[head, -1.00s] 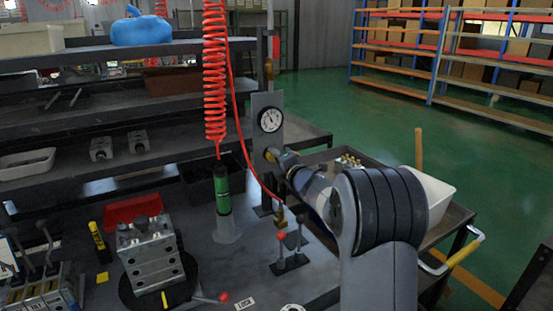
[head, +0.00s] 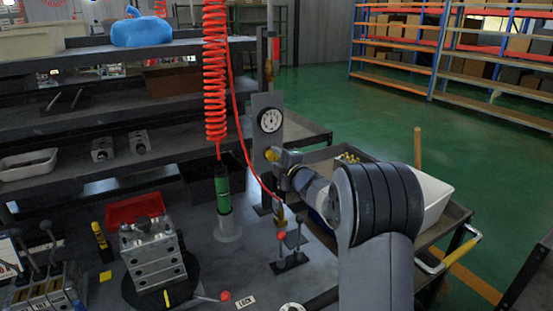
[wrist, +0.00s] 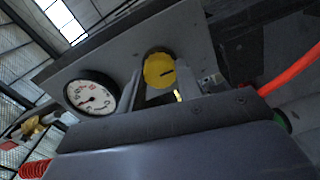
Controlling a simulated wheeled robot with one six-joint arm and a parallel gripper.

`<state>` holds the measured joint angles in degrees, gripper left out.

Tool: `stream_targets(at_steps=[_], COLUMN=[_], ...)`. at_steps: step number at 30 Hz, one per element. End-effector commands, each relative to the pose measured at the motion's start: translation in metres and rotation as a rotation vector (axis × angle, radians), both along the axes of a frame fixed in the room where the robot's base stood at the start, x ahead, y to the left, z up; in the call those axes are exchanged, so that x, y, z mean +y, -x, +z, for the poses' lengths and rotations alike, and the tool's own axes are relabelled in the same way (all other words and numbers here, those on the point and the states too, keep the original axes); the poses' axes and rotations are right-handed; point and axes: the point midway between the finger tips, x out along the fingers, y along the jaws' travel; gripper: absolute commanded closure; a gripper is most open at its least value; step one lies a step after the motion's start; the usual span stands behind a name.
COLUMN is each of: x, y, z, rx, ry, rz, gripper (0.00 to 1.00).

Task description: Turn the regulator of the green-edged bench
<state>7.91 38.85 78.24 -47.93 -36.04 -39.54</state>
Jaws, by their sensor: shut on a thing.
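The regulator is a round yellow knob (wrist: 158,70) with a dark mark, on an upright grey panel (head: 265,104). In the head view a little of the yellow knob (head: 271,155) shows beside my gripper (head: 279,158). In the wrist view my gripper (wrist: 161,80) has one finger on each side of the knob and is shut on it. A white round pressure gauge (head: 270,119) sits on the panel above the knob; it also shows in the wrist view (wrist: 91,93). I cannot make out a green edge on the bench (head: 205,263).
A red coiled hose (head: 215,75) hangs left of the panel, above a green cylinder (head: 222,188). A metal valve block (head: 152,255) is at left. A white bin (head: 436,198) lies behind my arm.

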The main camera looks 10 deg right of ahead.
Motion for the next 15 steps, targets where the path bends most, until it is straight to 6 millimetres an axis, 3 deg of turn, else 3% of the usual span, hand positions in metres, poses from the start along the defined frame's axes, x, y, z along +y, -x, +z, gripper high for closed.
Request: stream_targets(at_steps=[9,10,15], x=[0.0001,0.0001,0.0001], y=[-0.0001,-0.0001,-0.0001], z=[-0.0004,-0.0004,-0.0003], rx=[0.0,0.001,0.0], ry=[0.0,0.0,0.001], rz=[0.0,0.0,0.0], gripper=[0.9,0.65,0.51])
